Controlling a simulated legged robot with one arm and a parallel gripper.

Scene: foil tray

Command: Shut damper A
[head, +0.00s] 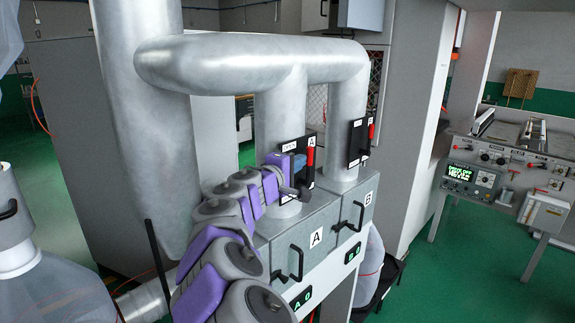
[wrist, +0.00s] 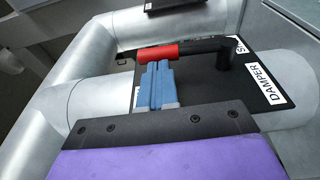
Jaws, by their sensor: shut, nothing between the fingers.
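Damper A is a black plate (wrist: 205,77) on the left vertical duct, above the box marked A. Its lever has a red grip (head: 310,156), pointing up in the head view, and a black lower part. In the wrist view the red grip (wrist: 158,52) lies to the left and the black arm (wrist: 208,45) runs right to its pivot. My gripper (head: 299,163) is beside the lever. In the wrist view its blue fingers (wrist: 156,70) are shut and empty, with tips right at the red grip. I cannot tell whether they touch it.
Damper B's plate (head: 357,142) with its own red-tipped lever (head: 371,131) is on the right duct. Box A (head: 315,238) and box B (head: 368,193) stand below with black handles. A large pipe (head: 250,62) crosses above. A control panel (head: 500,165) stands far right.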

